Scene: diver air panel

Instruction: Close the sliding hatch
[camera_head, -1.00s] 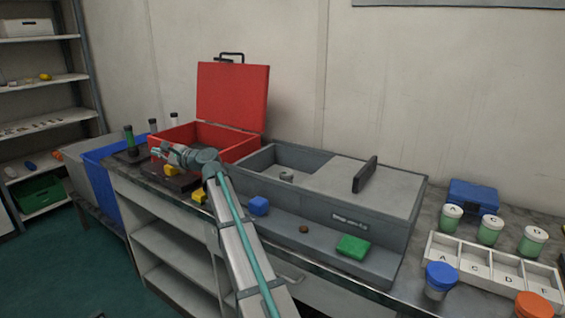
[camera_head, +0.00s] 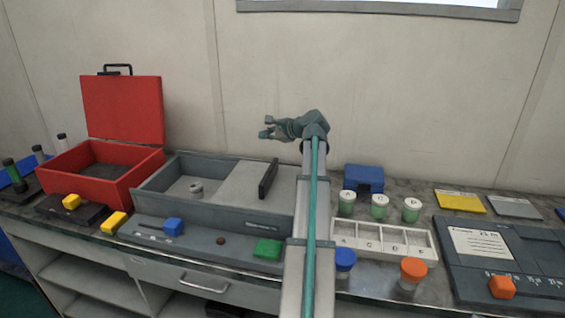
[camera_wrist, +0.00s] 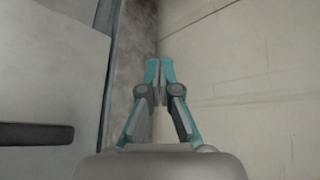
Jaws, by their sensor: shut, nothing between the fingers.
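The sliding hatch (camera_head: 240,186) is a flat grey lid on a long grey box (camera_head: 160,206). It covers the right part of the box, and the left part is open, with a small round grey object (camera_head: 196,188) inside. A dark upright handle (camera_head: 268,178) stands on the hatch. In the wrist view the hatch (camera_wrist: 50,75) fills the left side, with its dark handle (camera_wrist: 35,133) at lower left. My gripper (camera_head: 266,127) is shut and empty, above the handle and towards the wall. Its fingertips (camera_wrist: 160,68) show beside the box, touching nothing visible. My arm hides the box's right end.
An open red case (camera_head: 120,180) stands left of the box. To the right are lidded jars, a white compartment tray (camera_head: 385,236) and a dark panel (camera_head: 510,265). The wall is close behind.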

